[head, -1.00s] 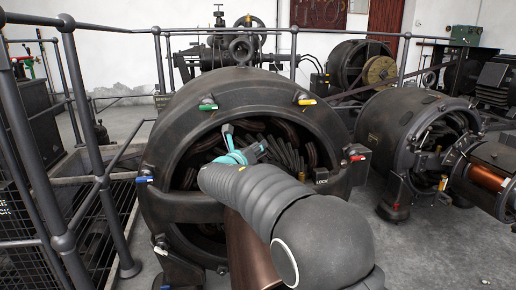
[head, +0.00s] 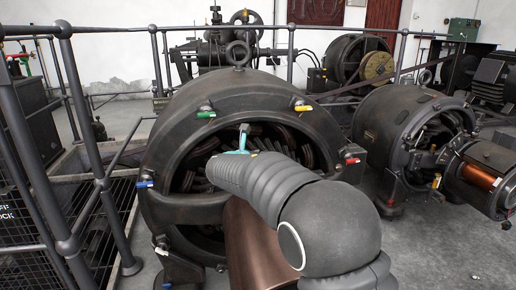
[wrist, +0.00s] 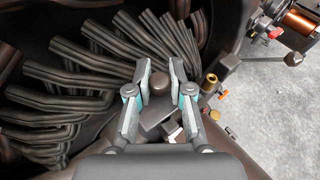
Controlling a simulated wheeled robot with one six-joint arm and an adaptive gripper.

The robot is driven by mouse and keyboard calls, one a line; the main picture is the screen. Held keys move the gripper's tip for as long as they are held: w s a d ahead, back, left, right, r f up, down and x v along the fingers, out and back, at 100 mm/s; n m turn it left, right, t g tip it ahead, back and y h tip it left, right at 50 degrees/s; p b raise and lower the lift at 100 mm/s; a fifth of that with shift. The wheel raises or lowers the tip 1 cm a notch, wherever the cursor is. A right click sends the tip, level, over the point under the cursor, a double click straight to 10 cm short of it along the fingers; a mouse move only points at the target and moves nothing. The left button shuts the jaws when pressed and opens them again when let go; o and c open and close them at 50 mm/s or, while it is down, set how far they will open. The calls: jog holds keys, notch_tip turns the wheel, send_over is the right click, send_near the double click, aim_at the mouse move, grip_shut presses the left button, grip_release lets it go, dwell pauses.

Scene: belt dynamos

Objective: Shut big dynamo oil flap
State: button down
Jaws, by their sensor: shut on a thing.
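The big dynamo (head: 225,92) is a large black ring-shaped housing in the head view, with dark windings inside its open face. My gripper (wrist: 162,70) has grey fingers with teal joints and is inside that opening. In the wrist view its two fingers stand on either side of a dark brown round knob (wrist: 160,84), and it is shut on it. The knob sits on a brown block, which may be the oil flap; its angle is unclear. In the head view my arm hides most of the gripper and everything below it.
Several bent winding bars (wrist: 95,95) crowd the left side of the gripper. A brass fitting (wrist: 209,82) stands close on the right. The dynamo rim carries green (head: 206,114), yellow (head: 303,109) and red-tipped levers. A black railing (head: 75,100) runs along the left.

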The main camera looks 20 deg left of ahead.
jog(key=shift+d+f+m+g+y+p, duration=0.1)
jog(key=shift+f+m+g+y+p, duration=0.1)
jog(key=shift+m+g+y+p, duration=0.15)
dwell(0.4)
jog(key=c, duration=1)
grip_release()
jog(key=shift+w, duration=0.1)
jog(key=v, duration=1.2)
